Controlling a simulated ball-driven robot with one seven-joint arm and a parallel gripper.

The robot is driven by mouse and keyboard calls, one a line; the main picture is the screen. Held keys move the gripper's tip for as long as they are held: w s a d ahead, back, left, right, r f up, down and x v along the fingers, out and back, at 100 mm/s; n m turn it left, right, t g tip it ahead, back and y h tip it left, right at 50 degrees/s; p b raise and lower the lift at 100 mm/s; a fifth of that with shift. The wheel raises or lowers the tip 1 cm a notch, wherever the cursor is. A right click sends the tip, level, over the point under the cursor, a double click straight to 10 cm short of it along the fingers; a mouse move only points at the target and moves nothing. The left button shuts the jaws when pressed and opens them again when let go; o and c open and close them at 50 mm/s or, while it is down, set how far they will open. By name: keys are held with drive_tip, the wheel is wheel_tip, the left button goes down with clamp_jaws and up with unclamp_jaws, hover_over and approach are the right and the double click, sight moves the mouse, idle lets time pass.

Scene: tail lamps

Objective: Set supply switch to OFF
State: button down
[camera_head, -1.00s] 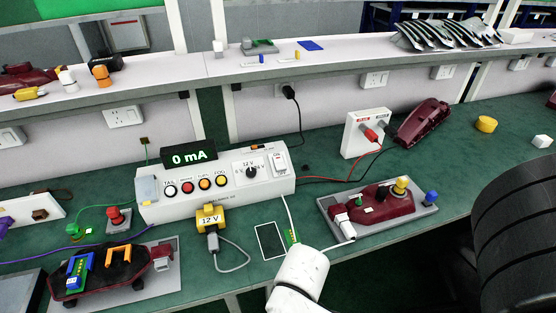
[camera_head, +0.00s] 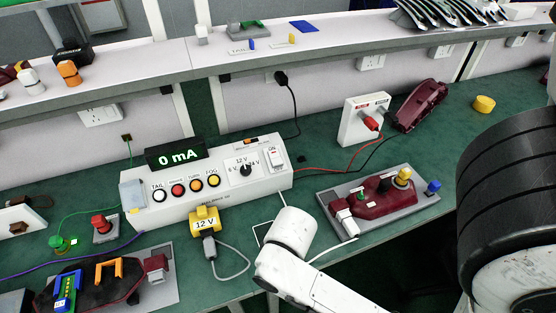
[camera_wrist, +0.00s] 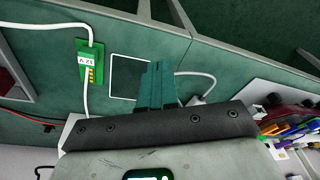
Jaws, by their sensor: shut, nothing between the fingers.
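The supply is a long white box (camera_head: 214,199) on the green bench, with a "0 mA" display (camera_head: 175,155) on top and a row of coloured buttons. Its supply switch (camera_head: 275,159) is a white rocker at the right end of the panel, under an "ON" label. A round dial (camera_head: 245,170) marked with voltages sits left of the switch. My gripper (camera_wrist: 160,72) shows in the wrist view, its dark teal fingers together and empty over the green bench. In the head view my white arm is in front of the supply's lower right; the fingers do not show there.
A yellow 12 V plug (camera_head: 205,220) with a grey cable stands before the supply. A red lamp assembly on a grey plate (camera_head: 325,203) lies to the right. A black lamp on a plate (camera_head: 168,290) lies front left. A green 12 V board (camera_wrist: 87,62) lies near my fingers.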

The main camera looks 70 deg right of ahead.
drive_tip(key=w+d+r+m+t+h+p, duration=0.2)
drive_tip(key=d+r+m, duration=0.3)
drive_tip(key=d+m, duration=0.4)
drive_tip(key=w+d+r+m+t+h+p, duration=0.2)
drive_tip(key=d+r+m, duration=0.3)
drive_tip(key=d+m, duration=0.5)
drive_tip(key=w+d+r+m+t+h+p, duration=0.2)
drive_tip(key=w+d+r+m, duration=0.2)
drive_tip(key=d+m, duration=0.5)
drive_tip(key=shift+d+r+m+h, duration=0.3)
drive_tip(key=shift+r+m, duration=0.25)
drive_tip(key=shift+m, duration=0.55)
drive_tip(key=shift+a+f, duration=0.1)
drive_tip(key=b, duration=0.7)
approach(274, 156)
drive_tip(key=w+d, duration=0.2)
drive_tip(key=w, duration=0.1)
drive_tip(key=shift+d+f+b, duration=0.2)
drive_tip(key=shift+f+b, duration=0.3)
drive_tip(key=shift+f, duration=0.65)
drive_tip(key=shift+f, duration=0.15)
drive_tip(key=shift+f, duration=0.25)
